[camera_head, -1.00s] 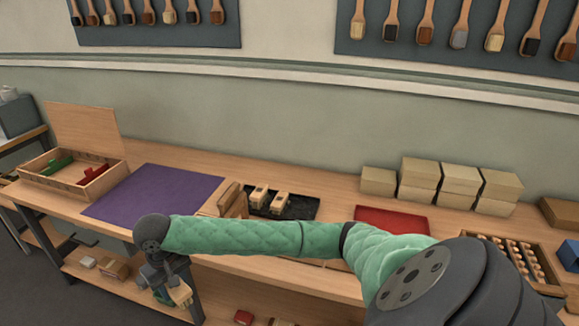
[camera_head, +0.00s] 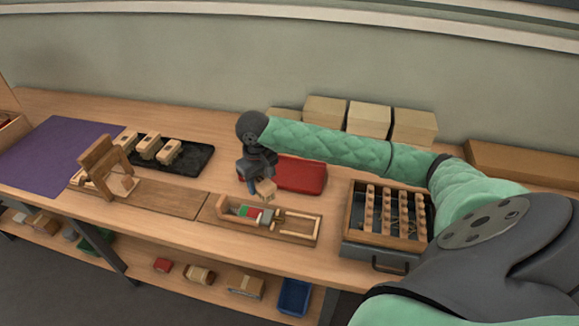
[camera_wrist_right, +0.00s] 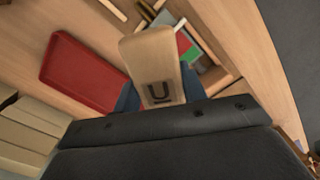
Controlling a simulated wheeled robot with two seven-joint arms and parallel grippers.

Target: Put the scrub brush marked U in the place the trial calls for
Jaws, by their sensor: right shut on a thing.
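The scrub brush marked U (camera_wrist_right: 158,75) is a pale wooden block with a dark U on it. Several other wooden brush blocks (camera_head: 150,146) sit on a black tray (camera_head: 202,160). The brush's bristles are not clearly visible. My left gripper is out of view.
A wooden stand (camera_head: 104,162) rises left of centre beside a purple mat (camera_head: 48,150). A slatted box (camera_head: 350,215) with a handle stands at the right. Tan boxes (camera_head: 368,118) line the back.

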